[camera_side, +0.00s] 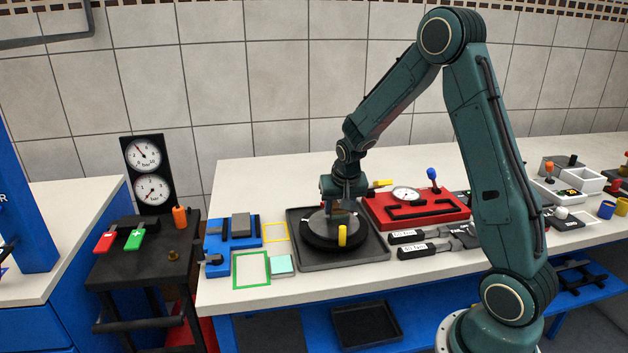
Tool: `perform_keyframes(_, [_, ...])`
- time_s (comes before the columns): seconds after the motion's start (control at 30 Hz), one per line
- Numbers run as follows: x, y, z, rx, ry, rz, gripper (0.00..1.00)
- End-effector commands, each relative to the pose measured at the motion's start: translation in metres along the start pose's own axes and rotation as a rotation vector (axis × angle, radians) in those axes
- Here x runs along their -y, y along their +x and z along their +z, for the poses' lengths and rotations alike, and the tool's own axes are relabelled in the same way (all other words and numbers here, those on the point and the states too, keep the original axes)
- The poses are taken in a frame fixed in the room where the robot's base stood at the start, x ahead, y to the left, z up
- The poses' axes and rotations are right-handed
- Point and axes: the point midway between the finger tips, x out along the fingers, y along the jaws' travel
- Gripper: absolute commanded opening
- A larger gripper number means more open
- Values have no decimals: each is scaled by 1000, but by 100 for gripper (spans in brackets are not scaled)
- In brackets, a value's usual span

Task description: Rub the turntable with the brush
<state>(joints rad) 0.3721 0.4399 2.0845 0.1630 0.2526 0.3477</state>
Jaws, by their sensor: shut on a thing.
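The turntable (320,240) is a dark round disc with a grey top and an upright yellow peg (342,236) near its front edge. It sits in a dark square tray (375,251) on the white bench. My gripper (342,209) points down over the turntable's back half, shut on the brush, which is mostly hidden by the fingers. Its lower end is at or just above the disc; I cannot tell whether it touches.
A red block with a gauge (404,194) and a blue knob stands right of the tray. Black-handled tools (420,249) lie in front of it. A blue fixture (229,241), a green frame (251,269) and a pale teal block (282,265) are at left.

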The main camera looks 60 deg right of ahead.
Motion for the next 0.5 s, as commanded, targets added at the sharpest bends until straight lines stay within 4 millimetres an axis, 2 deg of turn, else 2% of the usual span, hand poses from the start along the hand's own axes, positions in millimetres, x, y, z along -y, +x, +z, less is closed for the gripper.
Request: perform_keyframes(0.5, [25, -16, 39, 2, -5, -2, 22])
